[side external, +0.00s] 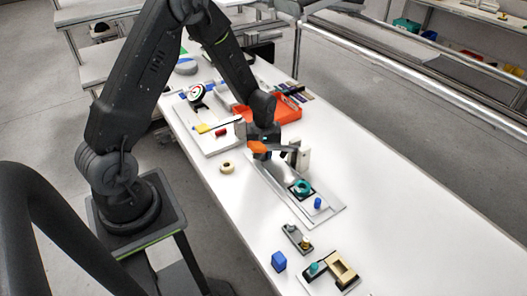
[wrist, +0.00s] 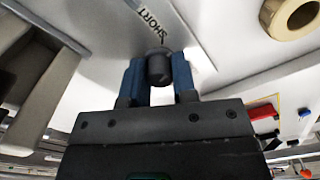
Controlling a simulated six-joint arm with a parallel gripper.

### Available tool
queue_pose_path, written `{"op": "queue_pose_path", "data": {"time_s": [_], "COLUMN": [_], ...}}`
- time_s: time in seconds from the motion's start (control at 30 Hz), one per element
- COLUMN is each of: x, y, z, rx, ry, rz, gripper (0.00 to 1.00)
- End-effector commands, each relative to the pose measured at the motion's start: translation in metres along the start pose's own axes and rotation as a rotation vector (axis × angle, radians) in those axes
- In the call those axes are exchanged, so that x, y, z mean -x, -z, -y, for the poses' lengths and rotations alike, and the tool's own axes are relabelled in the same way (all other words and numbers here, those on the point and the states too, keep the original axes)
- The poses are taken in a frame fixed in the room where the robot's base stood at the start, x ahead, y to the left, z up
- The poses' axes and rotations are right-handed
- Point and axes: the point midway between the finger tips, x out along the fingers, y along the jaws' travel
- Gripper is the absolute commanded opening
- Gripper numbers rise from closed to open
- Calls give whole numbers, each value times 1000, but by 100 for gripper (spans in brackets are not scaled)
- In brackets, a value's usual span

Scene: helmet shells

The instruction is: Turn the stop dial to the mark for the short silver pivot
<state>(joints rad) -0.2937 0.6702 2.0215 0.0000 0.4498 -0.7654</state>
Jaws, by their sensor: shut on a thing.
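In the wrist view my gripper (wrist: 158,84) has its two blue fingers closed on a small dark round knob (wrist: 157,65), which I take for the stop dial. The word SHORT (wrist: 154,20) is printed on the pale plate just beyond the knob, with a dark line near it. How the dial's pointer sits is hard to tell. In the side view my gripper (side external: 267,160) is low over the far end of the grey plate (side external: 325,218) and hides the dial. I cannot pick out the short silver pivot.
On the plate's near end are a teal ring (side external: 303,187) and a blue cylinder (side external: 317,203). A tan ring (side external: 227,167) lies to the left. An upright pale block (side external: 302,158) stands close right of my gripper. An orange tray (side external: 283,121) is behind. The table's right side is clear.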

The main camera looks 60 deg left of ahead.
Motion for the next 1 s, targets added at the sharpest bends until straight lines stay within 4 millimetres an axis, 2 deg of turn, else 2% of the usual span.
{"op": "queue_pose_path", "data": {"time_s": [0.1,0.13,0.4,0.77,1.0], "x": [0,0,0,0,0], "y": [-1,-1,0,0,0], "z": [0,0,0,0,0], "rx": [-1,-1,-2,-43,-272], "ry": [1,1,1,0,0], "rz": [2,2,1,0,0], "gripper": [2,27,51,51,51]}}
